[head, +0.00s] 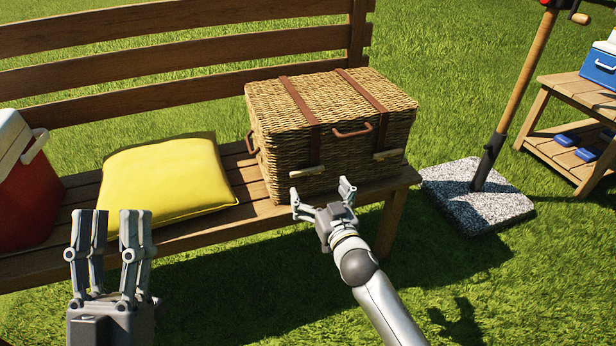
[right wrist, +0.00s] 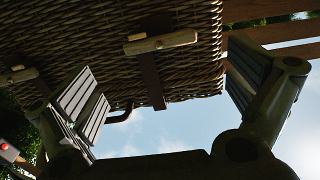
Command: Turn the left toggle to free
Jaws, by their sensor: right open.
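The wicker basket (head: 285,150) stands closed on the bench. The left toggle (head: 307,172), a pale wooden bar, lies level across the lower end of the left brown strap. The right toggle (head: 388,154) also lies level on the basket's front. My right gripper (head: 320,196) is open, just in front of and below the left toggle, holding nothing. The right wrist view is upside down; the left toggle (right wrist: 160,42) appears there between the finger directions, apart from both fingers. My left gripper (head: 111,225) is open and empty, in front of the bench at the left.
A yellow cushion (head: 168,182) and a red cooler (head: 28,190) are on the bench (head: 200,235) left of the basket. A parasol pole (head: 512,100) in a stone base (head: 475,198) stands to the right. Open grass lies in front.

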